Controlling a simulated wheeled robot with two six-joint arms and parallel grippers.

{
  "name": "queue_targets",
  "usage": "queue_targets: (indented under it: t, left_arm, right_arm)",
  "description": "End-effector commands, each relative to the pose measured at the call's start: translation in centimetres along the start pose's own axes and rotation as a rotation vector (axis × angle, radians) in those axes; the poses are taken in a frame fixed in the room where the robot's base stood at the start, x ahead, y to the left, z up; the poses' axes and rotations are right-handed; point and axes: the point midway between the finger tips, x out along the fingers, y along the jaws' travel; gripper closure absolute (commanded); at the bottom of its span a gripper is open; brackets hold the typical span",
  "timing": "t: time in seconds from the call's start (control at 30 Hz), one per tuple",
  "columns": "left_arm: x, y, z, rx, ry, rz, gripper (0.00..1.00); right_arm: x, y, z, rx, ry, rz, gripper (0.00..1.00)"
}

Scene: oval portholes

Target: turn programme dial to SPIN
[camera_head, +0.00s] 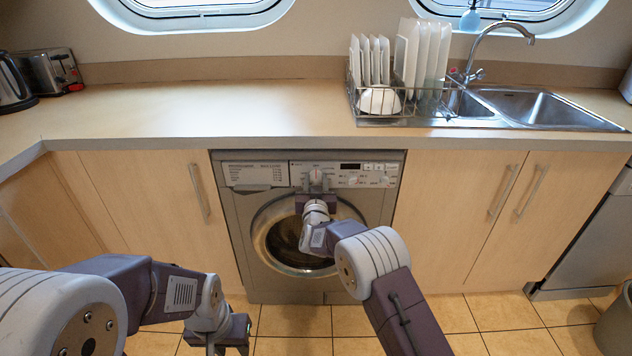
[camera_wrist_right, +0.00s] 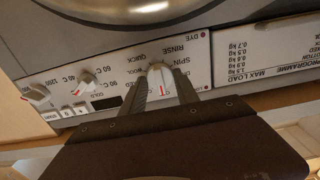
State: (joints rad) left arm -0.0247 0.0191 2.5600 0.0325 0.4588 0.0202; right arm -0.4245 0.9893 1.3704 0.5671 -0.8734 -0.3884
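The washing machine (camera_head: 235,215) stands under the counter, with its control panel along the top. The programme dial (camera_wrist_right: 160,78) is a pale knob with a red mark, ringed by printed words including SPIN, RINSE and QUICK. In the upside-down right wrist view the red mark points down, towards the gripper. My right gripper (camera_wrist_right: 163,88) has one finger on each side of the dial, very close to it; whether both touch is unclear. In the head view this gripper (camera_head: 316,188) is in front of the panel. My left gripper (camera_head: 230,332) is low at the front, away from the machine; its fingers are unclear.
Two other knobs (camera_wrist_right: 85,82) and small buttons (camera_wrist_right: 72,111) are beside the dial on the panel. The round door (camera_head: 275,235) is below, partly behind my right arm. The counter (camera_head: 220,110) overhangs above. A dish rack (camera_head: 385,115) and sink (camera_head: 545,108) are at right.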

Motion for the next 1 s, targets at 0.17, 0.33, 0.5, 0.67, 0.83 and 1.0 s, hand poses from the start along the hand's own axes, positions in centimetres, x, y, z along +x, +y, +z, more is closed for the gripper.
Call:
queue_targets:
  t: [0.17,0.33,0.5,0.67,0.83,1.0]
  left_arm:
    - [0.0,0.0,0.0,0.0,0.0,0.0,0.64]
    - [0.2,0.0,0.0,0.0,0.0,0.0,0.64]
    - [0.8,0.0,0.1,0.0,0.0,0.0,0.64]
    - [1.7,0.0,0.2,0.0,0.0,0.0,0.64]
    - [2.7,-0.1,0.3,0.0,0.0,0.0,0.64]
    - [3.9,-0.1,0.4,0.0,0.0,0.0,0.64]
  right_arm:
    - [0.0,0.0,0.0,0.002,0.0,0.0,1.0]
    - [0.0,0.0,0.1,0.029,0.0,0.0,1.0]
    - [0.0,0.0,0.2,0.11,0.0,0.0,1.0]
    - [0.0,0.1,0.2,0.239,0.002,0.001,1.0]
    - [0.0,0.1,0.3,0.399,0.001,0.0,1.0]
    - [0.0,0.1,0.3,0.561,0.002,0.0,1.0]
